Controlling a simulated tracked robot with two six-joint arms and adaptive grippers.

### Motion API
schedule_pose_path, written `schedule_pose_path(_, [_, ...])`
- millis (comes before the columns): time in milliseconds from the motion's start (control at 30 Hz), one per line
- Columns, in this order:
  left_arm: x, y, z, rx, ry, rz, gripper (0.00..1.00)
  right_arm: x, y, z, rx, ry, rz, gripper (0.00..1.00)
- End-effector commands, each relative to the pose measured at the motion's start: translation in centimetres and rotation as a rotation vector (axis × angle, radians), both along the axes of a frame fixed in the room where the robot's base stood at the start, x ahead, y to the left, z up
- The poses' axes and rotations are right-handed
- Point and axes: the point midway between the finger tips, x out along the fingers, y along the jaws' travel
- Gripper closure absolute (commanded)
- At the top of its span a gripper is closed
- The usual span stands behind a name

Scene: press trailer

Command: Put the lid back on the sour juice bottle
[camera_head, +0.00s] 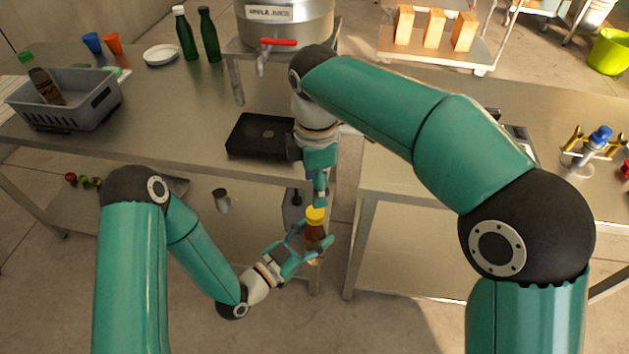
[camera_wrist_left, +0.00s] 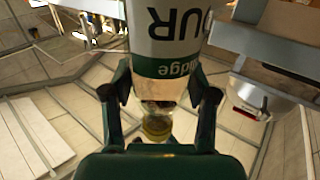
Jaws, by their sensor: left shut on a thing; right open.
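The sour juice bottle (camera_head: 314,234) is brown and upright, held in front of the table's near edge. Its yellow lid (camera_head: 316,214) shows at the top of the bottle; I cannot tell whether it is fully seated. My left gripper (camera_head: 309,240) is shut around the bottle's body. In the left wrist view, my left gripper (camera_wrist_left: 160,82) has a finger on each side of the bottle (camera_wrist_left: 168,35), whose white and green label reads upside down; yellow (camera_wrist_left: 157,127) shows at its lower end. My right gripper (camera_head: 319,199) points down, open, right above the lid; its fingertips are small.
A grey crate (camera_head: 85,118) with a green-capped bottle (camera_head: 46,86) stands at the table's left. A black tray-like plate (camera_head: 253,151) lies near the table's edge, left of my right wrist. A steel vat (camera_head: 300,30) with a red tap handle and two green bottles (camera_head: 186,38) stand behind.

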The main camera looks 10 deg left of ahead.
Motion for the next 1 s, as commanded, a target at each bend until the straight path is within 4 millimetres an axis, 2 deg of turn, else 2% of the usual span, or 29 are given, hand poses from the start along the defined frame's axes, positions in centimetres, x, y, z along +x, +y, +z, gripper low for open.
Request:
schedule_pose_path(300, [0.0, 0.0, 0.1, -0.002, -0.004, 0.000, 1.00, -0.1, 0.1, 0.0, -0.001, 0.000, -0.001, 0.41])
schedule_pose_path(467, [0.0, 0.0, 0.1, -0.002, -0.004, 0.000, 1.00, -0.1, 0.1, -0.9, -0.002, 0.003, -0.001, 0.41])
schedule_pose_path(800, [0.0, 0.0, 0.1, -0.002, -0.004, 0.000, 1.00, -0.2, 0.0, -5.6, -0.002, 0.004, -0.002, 0.41])
schedule_pose_path(1000, [0.0, 0.0, 0.1, -0.002, -0.004, 0.000, 1.00, -0.1, 0.1, -7.6, -0.003, 0.001, -0.001, 0.41])
